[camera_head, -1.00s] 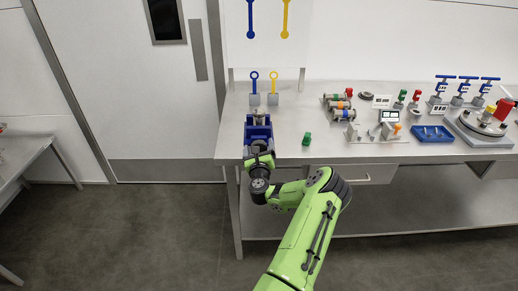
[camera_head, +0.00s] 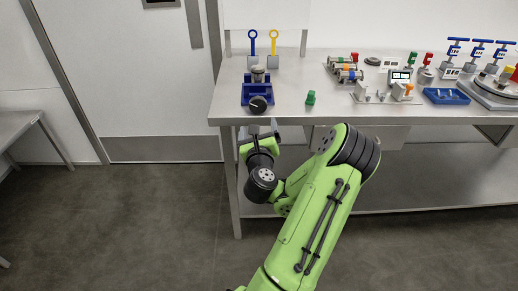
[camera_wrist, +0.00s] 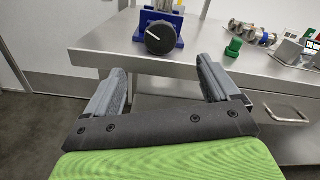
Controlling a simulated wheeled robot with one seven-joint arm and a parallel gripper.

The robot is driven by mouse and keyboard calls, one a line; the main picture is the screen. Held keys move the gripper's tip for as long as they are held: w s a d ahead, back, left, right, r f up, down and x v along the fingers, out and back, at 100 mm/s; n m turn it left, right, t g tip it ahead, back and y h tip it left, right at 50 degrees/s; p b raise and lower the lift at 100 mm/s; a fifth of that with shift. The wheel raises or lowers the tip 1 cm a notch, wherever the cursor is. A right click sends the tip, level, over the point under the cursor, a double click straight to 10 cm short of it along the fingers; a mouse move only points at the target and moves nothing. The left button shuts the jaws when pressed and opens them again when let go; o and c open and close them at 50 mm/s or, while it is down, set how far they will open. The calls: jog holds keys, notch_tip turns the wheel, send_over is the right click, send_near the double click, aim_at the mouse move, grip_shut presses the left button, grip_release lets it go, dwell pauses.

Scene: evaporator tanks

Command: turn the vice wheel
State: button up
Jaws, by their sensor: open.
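The vice wheel is a black round knob (camera_head: 258,104) with a white mark, on the front of the blue vice (camera_head: 246,91) at the table's left front edge. It also shows in the wrist view (camera_wrist: 160,38), top centre, with the blue vice body (camera_wrist: 143,20) around it. My gripper (camera_head: 262,130) is just in front of and below the wheel. In the wrist view my gripper (camera_wrist: 163,78) is open, its two grey fingers spread wide and empty. The wheel lies beyond the fingertips, between them, and no finger touches it.
The metal table (camera_head: 330,105) has its front edge close by my gripper. A small green block (camera_head: 310,98) sits right of the vice. Blue (camera_head: 252,46) and yellow (camera_head: 274,45) ring-topped tools stand behind it. A drawer handle (camera_wrist: 285,112) is below the edge at right.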

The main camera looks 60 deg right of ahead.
jog(key=shift+b+v, duration=0.3)
jog(key=shift+v, duration=0.9)
jog(key=shift+c, duration=0.5)
